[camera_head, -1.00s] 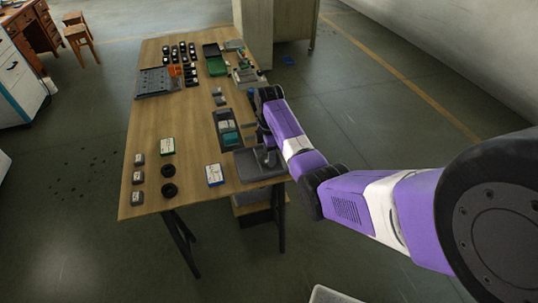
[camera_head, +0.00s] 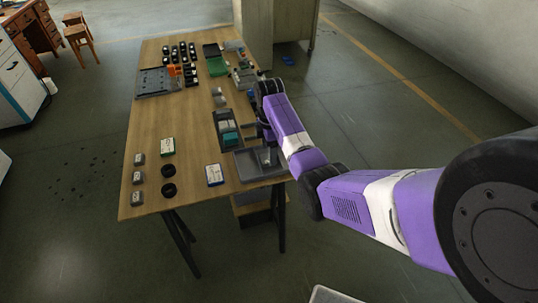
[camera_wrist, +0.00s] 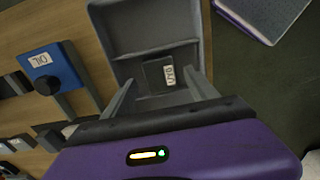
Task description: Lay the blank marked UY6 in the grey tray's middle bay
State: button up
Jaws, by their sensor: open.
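A dark grey block (camera_wrist: 158,73), the blank, lies in a walled bay of the grey tray (camera_wrist: 152,20) in the wrist view. Its white label faces up and seems to read UY6, turned sideways. A divider separates this bay from another one beyond it. My gripper (camera_wrist: 162,80) is open, its two fingers apart on either side of the block with gaps visible. The near end of the tray is hidden by my gripper body. In the head view, my gripper (camera_head: 268,156) is over the grey tray (camera_head: 248,170) at the table's right edge.
A blue labelled block (camera_wrist: 55,65) with a dark cylinder stands left of the tray in the wrist view. In the head view, a holder (camera_head: 228,145) with green pieces sits behind the tray, and a blue-edged white plate (camera_head: 214,175) sits left. The table's middle is clear.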

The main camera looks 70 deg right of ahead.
notch_tip(320, 180, up, 10)
dwell(0.3)
jog(key=shift+f, duration=0.1)
dwell(0.4)
